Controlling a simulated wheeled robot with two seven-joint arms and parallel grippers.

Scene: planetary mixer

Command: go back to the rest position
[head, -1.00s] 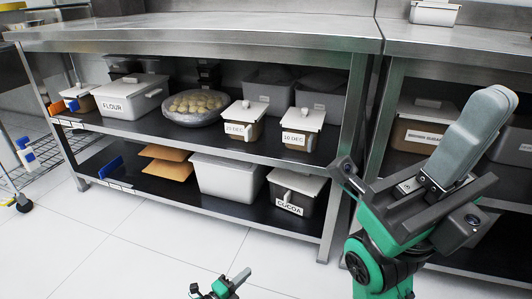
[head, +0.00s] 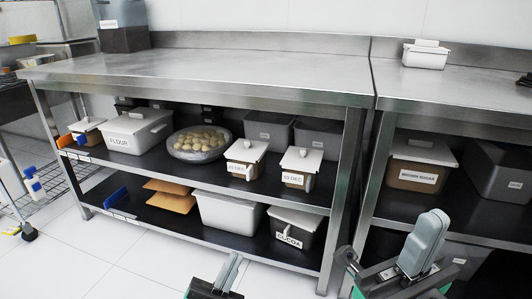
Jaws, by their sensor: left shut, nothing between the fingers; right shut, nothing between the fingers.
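My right gripper (head: 428,240) is at the lower right of the head view, pointing up, its grey fingers together with nothing between them. It is in front of the lower part of the right-hand shelving. My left gripper (head: 229,270) is at the bottom middle, low in front of the bottom shelf. Its fingers are together and empty, and its lower part is cut off by the frame edge. Both grippers appear apart from the shelf goods.
A steel table (head: 200,68) has shelves with a flour bin (head: 139,131), a bowl of dough balls (head: 199,143), lidded tubs and a cocoa bin (head: 294,227). A brown sugar bin (head: 420,163) stands at right. White floor (head: 120,262) is clear at the lower left.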

